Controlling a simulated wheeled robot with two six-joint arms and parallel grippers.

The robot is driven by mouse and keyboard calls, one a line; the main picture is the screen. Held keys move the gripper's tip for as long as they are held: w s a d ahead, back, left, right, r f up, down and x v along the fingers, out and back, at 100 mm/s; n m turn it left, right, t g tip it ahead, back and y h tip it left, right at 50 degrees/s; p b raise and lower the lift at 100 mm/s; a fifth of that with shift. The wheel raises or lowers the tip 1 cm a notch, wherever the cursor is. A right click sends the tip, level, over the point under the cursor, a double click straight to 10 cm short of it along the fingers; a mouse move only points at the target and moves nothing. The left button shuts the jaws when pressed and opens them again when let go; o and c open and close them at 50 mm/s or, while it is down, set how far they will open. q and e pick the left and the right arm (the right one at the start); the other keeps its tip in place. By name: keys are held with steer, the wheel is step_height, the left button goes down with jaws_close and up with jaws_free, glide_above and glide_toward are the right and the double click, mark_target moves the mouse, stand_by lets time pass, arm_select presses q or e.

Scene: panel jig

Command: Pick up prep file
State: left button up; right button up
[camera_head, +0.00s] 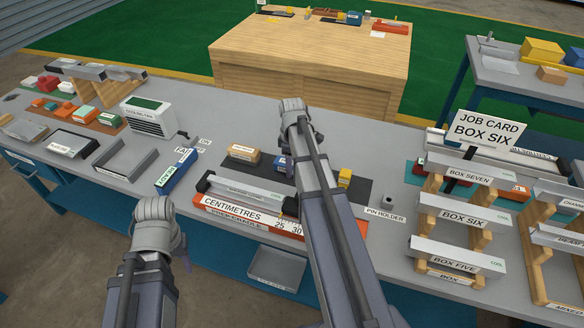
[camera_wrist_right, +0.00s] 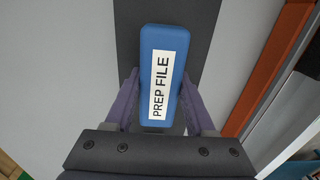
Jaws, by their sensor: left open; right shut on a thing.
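The prep file (camera_wrist_right: 186,45) is a blue block with a white "PREP FILE" label. In the right wrist view it lies between the purple fingers of my right gripper (camera_wrist_right: 161,88), which is shut on it. In the head view a small part of a blue block (camera_head: 282,162) shows beside my right arm, which hides the right fingers. Whether the file is clear of the dark strip (camera_wrist_right: 195,17) beneath it, I cannot tell. My left gripper (camera_head: 180,265) is low at the left, in front of the bench edge, empty and open; its fingers are mostly hidden.
An orange-fronted prep cradle (camera_head: 240,222) stands in front of the mat. A tan block (camera_head: 243,154) and a yellow block (camera_head: 344,178) are nearby. A blue labelled box (camera_head: 176,172) and grey trays are left. Box racks (camera_head: 462,215) stand right, with a pin holder (camera_head: 387,207) before them.

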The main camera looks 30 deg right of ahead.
jaws_close()
steer(key=shift+r, duration=0.1)
stand_by(0.3)
step_height(320, 180, up, 10)
steer(key=p, duration=1)
